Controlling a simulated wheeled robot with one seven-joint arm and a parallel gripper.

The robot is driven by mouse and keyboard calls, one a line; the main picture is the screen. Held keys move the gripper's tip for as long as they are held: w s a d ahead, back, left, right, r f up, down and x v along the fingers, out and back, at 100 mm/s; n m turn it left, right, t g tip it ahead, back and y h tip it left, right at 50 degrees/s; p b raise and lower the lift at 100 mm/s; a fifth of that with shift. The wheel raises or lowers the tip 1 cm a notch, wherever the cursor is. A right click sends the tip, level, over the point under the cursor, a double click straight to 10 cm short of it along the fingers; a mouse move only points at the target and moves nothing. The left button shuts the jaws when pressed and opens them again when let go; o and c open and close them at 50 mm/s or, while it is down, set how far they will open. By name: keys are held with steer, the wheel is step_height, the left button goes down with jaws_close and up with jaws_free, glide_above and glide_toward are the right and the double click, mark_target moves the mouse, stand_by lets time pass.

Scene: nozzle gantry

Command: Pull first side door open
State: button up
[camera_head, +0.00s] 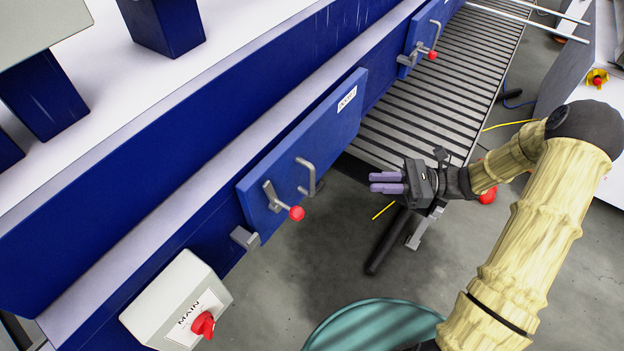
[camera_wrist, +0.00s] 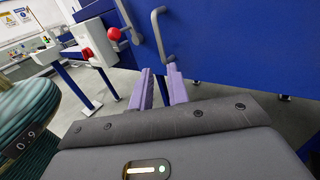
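The first side door (camera_head: 325,135) is a blue panel with a small white label, flush along the side of the blue machine; it looks closed. It bears a grey U-shaped pull handle (camera_head: 311,178) and, left of that, a grey latch lever with a red ball knob (camera_head: 296,213). In the wrist view the handle (camera_wrist: 158,35) stands just beyond my fingertips, with the red knob (camera_wrist: 114,34) to its left. My gripper (camera_head: 372,182) has two purple fingers pointing at the door. They are apart with nothing between them, clear of the handle.
A white box marked MAIN with a red switch (camera_head: 203,324) juts out at lower left. A second door with handle and red-knobbed latch (camera_head: 432,55) lies farther along. A slatted roller conveyor (camera_head: 440,95) runs behind my gripper. Grey floor (camera_head: 300,270) is open before the door.

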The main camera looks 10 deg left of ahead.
mark_target(312, 192)
steer(key=s+a+p, duration=0.1)
steer(key=a, duration=0.4)
steer(key=s+a+p, duration=0.1)
steer(key=a, duration=0.4)
steer(key=s+a+p, duration=0.1)
steer(key=a, duration=0.4)
steer(key=shift+s+a, duration=0.1)
steer(key=shift+a, duration=0.3)
jaws_close()
